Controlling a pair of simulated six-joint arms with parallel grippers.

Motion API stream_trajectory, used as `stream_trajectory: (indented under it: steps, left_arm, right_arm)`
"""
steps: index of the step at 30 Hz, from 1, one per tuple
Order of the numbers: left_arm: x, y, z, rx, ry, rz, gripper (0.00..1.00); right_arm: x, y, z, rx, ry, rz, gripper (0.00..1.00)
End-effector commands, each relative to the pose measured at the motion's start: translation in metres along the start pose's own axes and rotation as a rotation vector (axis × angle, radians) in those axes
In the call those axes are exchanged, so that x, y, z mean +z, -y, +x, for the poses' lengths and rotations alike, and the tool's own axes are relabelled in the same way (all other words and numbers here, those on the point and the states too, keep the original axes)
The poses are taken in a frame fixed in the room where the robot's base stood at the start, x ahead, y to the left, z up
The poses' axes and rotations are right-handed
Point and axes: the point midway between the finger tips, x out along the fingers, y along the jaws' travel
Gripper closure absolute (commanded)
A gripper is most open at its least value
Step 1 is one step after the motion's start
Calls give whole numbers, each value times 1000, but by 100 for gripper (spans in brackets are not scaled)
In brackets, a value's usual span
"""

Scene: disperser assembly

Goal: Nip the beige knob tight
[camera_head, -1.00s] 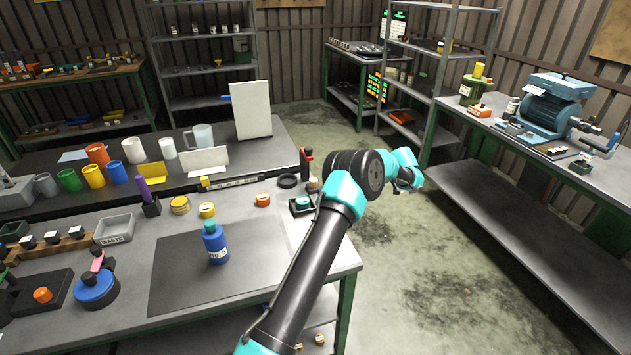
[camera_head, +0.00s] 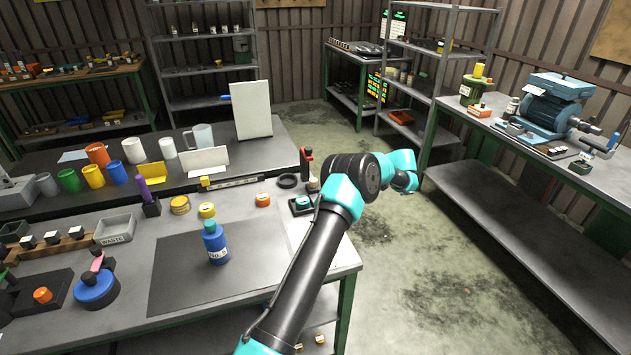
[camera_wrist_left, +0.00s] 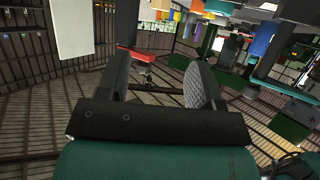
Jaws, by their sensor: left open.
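A small beige piece (camera_head: 313,185), possibly the beige knob, shows in the head view near the bench's right end. It is beside the red-handled tool and partly hidden by my arm, so I cannot be sure of it. My left arm crosses the head view, its wrist pointing right over the floor beyond the bench; its fingertips do not show clearly there. In the left wrist view my left gripper (camera_wrist_left: 160,85) is open, with nothing between its two dark fingers. No knob is clear in that view. My right gripper is not in view.
A blue bottle (camera_head: 215,243) stands on the dark mat (camera_head: 175,285). A red-handled tool (camera_head: 306,163), an orange cap (camera_head: 262,199) and a teal-topped piece (camera_head: 302,203) stand near the bench's right end. A white panel (camera_head: 251,110) stands behind. Open floor (camera_head: 400,260) lies right of the bench.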

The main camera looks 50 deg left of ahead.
Motion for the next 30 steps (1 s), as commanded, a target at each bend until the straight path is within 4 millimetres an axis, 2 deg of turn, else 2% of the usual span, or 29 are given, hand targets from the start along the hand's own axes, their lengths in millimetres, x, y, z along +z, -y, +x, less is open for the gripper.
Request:
stream_trajectory:
  steps: [21, 27, 30]
  left_arm:
    - [0, 1, 122, -3, 0, 1, 40]
    - [0, 0, 146, -2, 0, 0, 40]
    - [0, 0, 151, -1, 1, 0, 40]
  right_arm:
    - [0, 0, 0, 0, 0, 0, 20]
    - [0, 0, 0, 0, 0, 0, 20]
    - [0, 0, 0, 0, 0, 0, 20]
